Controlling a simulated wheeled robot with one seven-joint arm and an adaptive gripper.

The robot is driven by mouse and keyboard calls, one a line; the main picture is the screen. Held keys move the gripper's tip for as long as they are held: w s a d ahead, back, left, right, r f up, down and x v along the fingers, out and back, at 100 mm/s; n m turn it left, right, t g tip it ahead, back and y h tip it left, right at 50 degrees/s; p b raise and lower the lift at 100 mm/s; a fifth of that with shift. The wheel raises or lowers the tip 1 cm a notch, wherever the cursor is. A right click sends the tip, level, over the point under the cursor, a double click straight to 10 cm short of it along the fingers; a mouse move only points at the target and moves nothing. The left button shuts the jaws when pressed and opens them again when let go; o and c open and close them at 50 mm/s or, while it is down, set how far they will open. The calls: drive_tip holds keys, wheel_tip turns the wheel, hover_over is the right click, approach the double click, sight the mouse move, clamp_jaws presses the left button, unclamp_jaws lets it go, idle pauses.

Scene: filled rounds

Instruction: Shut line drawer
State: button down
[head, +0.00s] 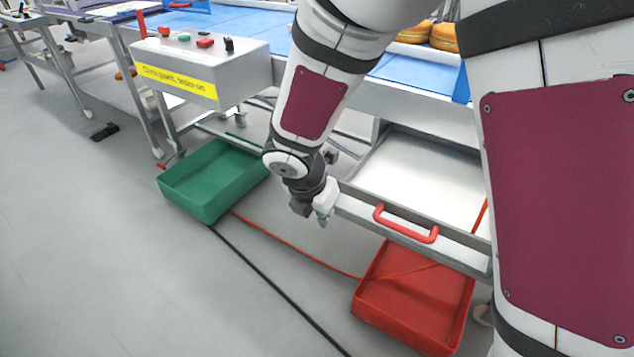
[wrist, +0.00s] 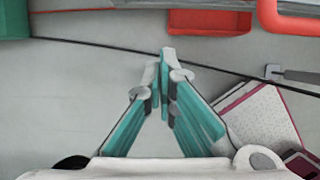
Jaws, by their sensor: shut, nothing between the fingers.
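The line drawer (head: 365,218) is pulled out from under the conveyor table in the head view, and its flat metal inside shows. A red handle (head: 405,228) is fixed on its front. Part of the handle also shows at the top right of the wrist view (wrist: 268,14). My gripper (head: 323,217) is beside the left end of the drawer front in the head view, left of the handle and apart from it. In the wrist view my gripper's fingertips (wrist: 164,60) are together with nothing between them. My arm hides part of the drawer's left side.
A green bin (head: 200,190) stands on the floor left of the drawer, and a red bin (head: 405,300) lies below its front. A red and a black cable (head: 270,280) cross the floor. A control box (head: 205,70) hangs at the table edge.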

drive_tip(key=shift+w+d+f+b, duration=0.35)
drive_tip(key=shift+w+d+f, duration=0.5)
drive_tip(key=shift+w+f, duration=0.3)
drive_tip(key=shift+w+d+f+b, duration=0.35)
drive_tip(key=shift+w+d+f, duration=0.55)
drive_tip(key=shift+w, duration=0.3)
drive_tip(key=p, duration=0.5)
hover_over(382, 161)
drive_tip(key=s+a, duration=0.1)
drive_tip(key=s, duration=0.1)
drive_tip(key=shift+a, duration=0.15)
